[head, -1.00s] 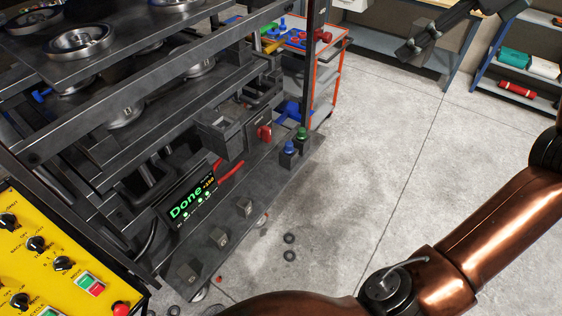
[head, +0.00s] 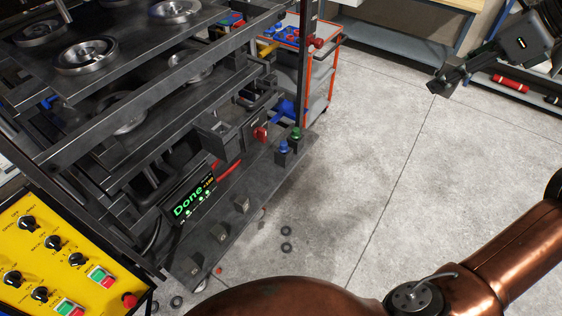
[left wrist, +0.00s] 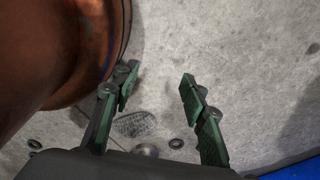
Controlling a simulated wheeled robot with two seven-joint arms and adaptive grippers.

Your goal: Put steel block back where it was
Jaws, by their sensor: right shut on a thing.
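My right gripper (head: 446,76) is at the upper right of the head view, over the open floor and away from the press. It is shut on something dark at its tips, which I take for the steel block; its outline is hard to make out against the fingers. The rubber press (head: 225,175) stands at the left, with shelves of metal wheels and a screen reading "Done". My left gripper (left wrist: 158,92) shows in the left wrist view, open and empty above the floor. I cannot make out an empty place for the block.
A yellow control panel (head: 60,255) with knobs and buttons is at the lower left. An orange-framed cart (head: 331,75) stands behind the press. A blue-edged shelf (head: 505,85) is behind the right gripper. Small dark rings (head: 286,231) lie on the floor.

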